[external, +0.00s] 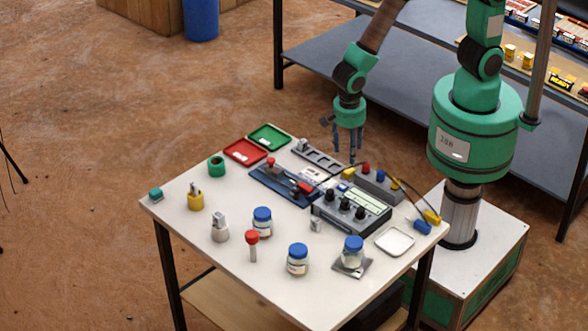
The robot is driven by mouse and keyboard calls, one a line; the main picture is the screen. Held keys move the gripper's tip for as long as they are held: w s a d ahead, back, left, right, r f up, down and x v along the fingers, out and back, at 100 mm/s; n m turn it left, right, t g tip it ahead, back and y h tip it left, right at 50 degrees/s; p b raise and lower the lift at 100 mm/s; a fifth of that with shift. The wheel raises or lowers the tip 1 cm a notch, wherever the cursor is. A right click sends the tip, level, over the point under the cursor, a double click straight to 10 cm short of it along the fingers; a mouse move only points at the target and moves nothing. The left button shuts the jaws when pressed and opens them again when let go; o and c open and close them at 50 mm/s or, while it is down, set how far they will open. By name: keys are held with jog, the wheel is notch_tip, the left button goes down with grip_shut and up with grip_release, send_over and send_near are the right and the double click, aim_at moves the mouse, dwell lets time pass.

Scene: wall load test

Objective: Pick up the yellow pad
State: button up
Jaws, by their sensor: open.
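My gripper (345,155) points down, open and empty, above the back right part of the table. No plainly flat yellow pad can be made out. A small yellow piece (348,174) sits just below my fingers, beside a grey box; its exact shape is too small to tell. A yellow clip-like piece (431,217) lies at the right edge of the table, next to a blue one. A yellow holder with a grey top (195,201) stands at the left side of the table, far from my gripper.
The white table (190,237) is crowded. A grey instrument with knobs (350,208), a grey box with coloured knobs (378,183), red (245,151) and green (269,137) trays, and several blue-lidded jars stand on it. A shelf (400,88) stands behind.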

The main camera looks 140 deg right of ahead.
aim_at(349, 170)
jog(key=shift+s+f, duration=0.15)
jog(key=shift+f, duration=1.45)
jog(key=shift+s+d+f+b, duration=0.15)
jog(key=shift+f+b, duration=0.25)
jog(key=shift+f, duration=0.9)
jog(key=shift+s+d+f+b, duration=0.1)
jog(key=shift+f+b, duration=0.25)
jog(key=shift+f, duration=0.9)
jog(key=c, duration=1.1)
